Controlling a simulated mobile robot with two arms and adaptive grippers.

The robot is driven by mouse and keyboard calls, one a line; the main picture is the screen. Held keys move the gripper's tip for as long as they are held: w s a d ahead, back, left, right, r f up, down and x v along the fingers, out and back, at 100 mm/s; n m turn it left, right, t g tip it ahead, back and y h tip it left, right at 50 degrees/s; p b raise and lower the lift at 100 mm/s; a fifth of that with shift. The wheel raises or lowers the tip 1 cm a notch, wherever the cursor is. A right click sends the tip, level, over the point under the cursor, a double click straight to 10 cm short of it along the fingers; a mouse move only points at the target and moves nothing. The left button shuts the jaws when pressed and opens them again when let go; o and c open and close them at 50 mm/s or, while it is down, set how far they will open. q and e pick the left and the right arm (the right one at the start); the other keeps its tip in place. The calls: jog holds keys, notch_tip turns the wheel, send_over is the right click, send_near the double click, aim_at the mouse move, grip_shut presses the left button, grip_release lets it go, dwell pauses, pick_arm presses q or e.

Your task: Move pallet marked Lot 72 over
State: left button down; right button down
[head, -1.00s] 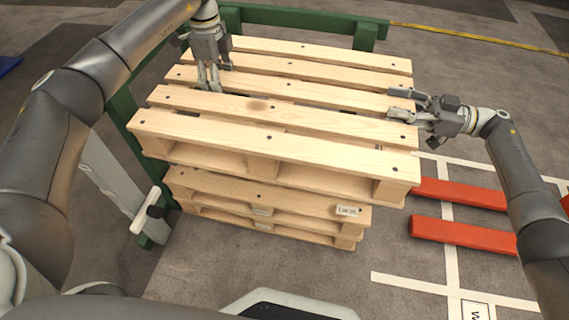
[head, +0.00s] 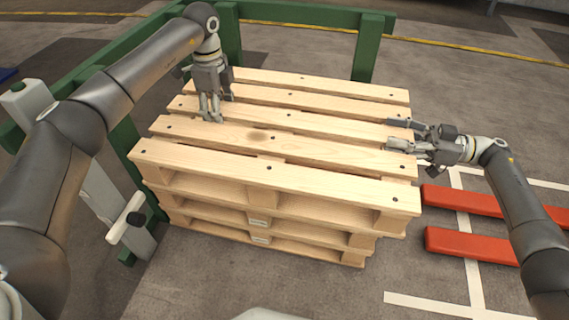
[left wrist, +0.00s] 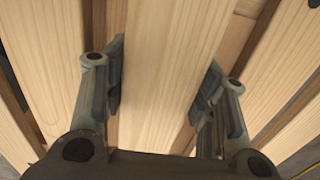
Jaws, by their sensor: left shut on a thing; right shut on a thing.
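The top wooden pallet (head: 310,178) lies level over a stack of pale lower pallets (head: 200,222) in the head view. I cannot tell whether it rests on them. No lot mark shows on its visible faces. Small labels on the lower pallets' middle blocks are unreadable. My left gripper (head: 211,118) is shut on a deck board of the top pallet; in the left wrist view its fingers (left wrist: 163,92) straddle a board (left wrist: 170,50). My right gripper (head: 391,134) is shut on a board at the pallet's right end, one finger on each side.
A green frame (head: 300,24) stands behind and left of the stack. A white and black fitting (head: 130,218) sticks out at its left. Red rails (head: 468,243) and white floor lines (head: 468,275) lie to the right. Floor in front is clear.

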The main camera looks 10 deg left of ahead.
pick_arm(q)
jog(key=shift+a, duration=0.1)
dwell(0.4)
